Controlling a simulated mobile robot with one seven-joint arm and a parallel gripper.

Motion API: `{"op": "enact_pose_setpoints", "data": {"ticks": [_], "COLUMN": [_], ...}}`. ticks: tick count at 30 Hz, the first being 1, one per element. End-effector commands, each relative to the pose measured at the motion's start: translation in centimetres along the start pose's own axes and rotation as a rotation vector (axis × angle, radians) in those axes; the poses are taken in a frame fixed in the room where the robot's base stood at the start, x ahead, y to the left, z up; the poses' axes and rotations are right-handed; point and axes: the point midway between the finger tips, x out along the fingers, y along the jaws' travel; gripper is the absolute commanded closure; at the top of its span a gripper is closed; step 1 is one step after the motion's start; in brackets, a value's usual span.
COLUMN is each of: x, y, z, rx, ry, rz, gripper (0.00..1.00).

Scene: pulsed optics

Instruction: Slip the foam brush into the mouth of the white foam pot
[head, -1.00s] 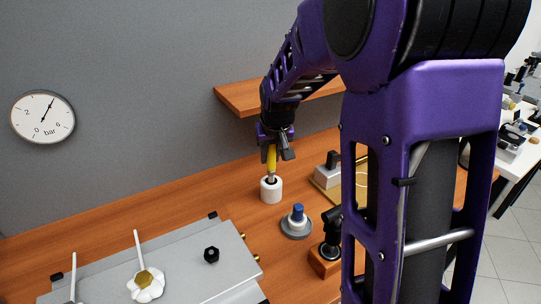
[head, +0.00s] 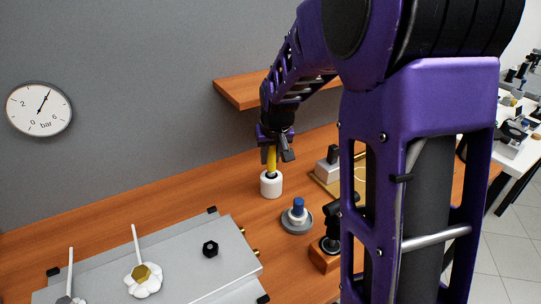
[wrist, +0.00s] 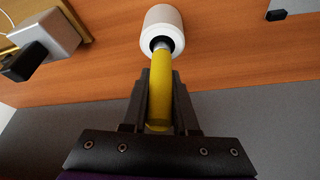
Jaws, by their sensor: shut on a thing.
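The foam brush has a yellow handle (head: 271,158) and a grey metal collar; its lower end is hidden inside the white foam pot. The white foam pot (head: 271,188) stands upright on the wooden bench below my gripper. My gripper (head: 272,153) is shut on the yellow handle and points down. In the wrist view, my gripper (wrist: 160,85) has a black finger on each side of the handle (wrist: 160,95), and the collar (wrist: 162,45) enters the dark mouth of the pot (wrist: 161,22).
A blue-topped piece on a grey round base (head: 297,220) stands right of the pot. A black holder on a wooden block (head: 328,250) and a grey block on a board (head: 328,172) are farther right. A grey plate (head: 200,250) lies front left. A wooden shelf (head: 235,94) juts out behind.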

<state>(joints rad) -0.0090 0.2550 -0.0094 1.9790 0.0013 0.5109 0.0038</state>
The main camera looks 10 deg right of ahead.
Motion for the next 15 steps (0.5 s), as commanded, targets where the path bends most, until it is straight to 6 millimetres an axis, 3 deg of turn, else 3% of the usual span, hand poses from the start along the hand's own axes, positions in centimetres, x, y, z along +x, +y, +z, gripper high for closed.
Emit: {"op": "enact_pose_setpoints", "data": {"ticks": [13, 14, 15], "x": [1.3, 1.1, 1.1], "y": [0.0, 0.0, 0.0], "z": [0.5, 0.4, 0.4], "rx": [0.000, 0.000, 0.000], "ry": [0.004, 0.004, 0.004], "rz": [0.000, 0.000, 0.000], "gripper": [1.00, 0.67, 0.60]}}
